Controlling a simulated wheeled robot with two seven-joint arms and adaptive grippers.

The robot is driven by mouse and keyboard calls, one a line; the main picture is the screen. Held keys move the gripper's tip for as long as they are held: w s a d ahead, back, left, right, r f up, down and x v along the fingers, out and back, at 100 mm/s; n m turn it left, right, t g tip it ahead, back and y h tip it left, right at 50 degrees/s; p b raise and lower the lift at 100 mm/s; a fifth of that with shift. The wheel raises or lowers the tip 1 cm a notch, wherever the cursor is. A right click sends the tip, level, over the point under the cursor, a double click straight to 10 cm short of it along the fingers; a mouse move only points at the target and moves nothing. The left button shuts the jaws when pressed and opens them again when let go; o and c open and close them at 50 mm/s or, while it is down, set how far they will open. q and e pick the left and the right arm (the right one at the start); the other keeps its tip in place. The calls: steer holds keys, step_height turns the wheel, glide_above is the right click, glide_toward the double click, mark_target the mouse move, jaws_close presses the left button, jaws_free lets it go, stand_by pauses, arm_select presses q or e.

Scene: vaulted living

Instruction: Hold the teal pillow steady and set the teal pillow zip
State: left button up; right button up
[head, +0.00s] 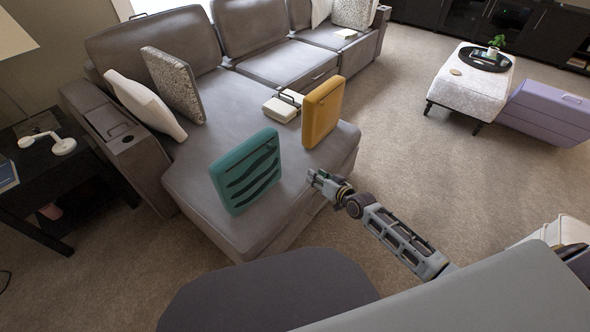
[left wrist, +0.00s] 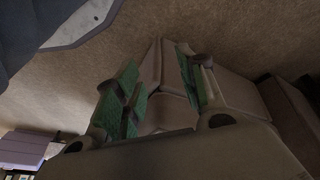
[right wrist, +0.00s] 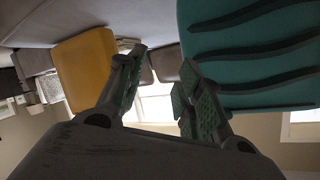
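The teal pillow (head: 246,172) stands upright near the front edge of the grey sofa seat, with dark wavy stripes on its face. It fills the upper right of the right wrist view (right wrist: 245,50). I cannot make out its zip. My right gripper (head: 316,178) is open and empty, to the right of the pillow and apart from it; its spread fingers show in the right wrist view (right wrist: 163,62). My left gripper is outside the head view; in the left wrist view (left wrist: 158,65) its fingers are spread and empty, with carpet and grey furniture beyond.
A mustard pillow (head: 322,112) stands behind and right of the teal one. White boxes (head: 283,107) lie on the sofa (head: 215,98) behind. White (head: 146,105) and patterned (head: 173,85) cushions lean at the left. A dark side table (head: 40,205) stands left; carpet (head: 400,150) is open at right.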

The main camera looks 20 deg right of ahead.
arm_select(q)
step_height(320, 180, up, 6)
steer(key=w+d+h+b, duration=0.1)
steer(key=d+b, duration=0.1)
steer(key=b, duration=0.8)
steer(key=shift+w+f+t+b, duration=0.2)
steer(key=shift+t+b, duration=0.1)
steer(key=shift+t, duration=0.1)
arm_select(e)
steer(key=s+a+r+t+y, duration=0.1)
steer(key=a+r+y, duration=0.4)
steer(key=a+r, duration=0.4)
steer(key=shift+r+n+t, duration=0.4)
steer(key=shift+r, duration=1.1)
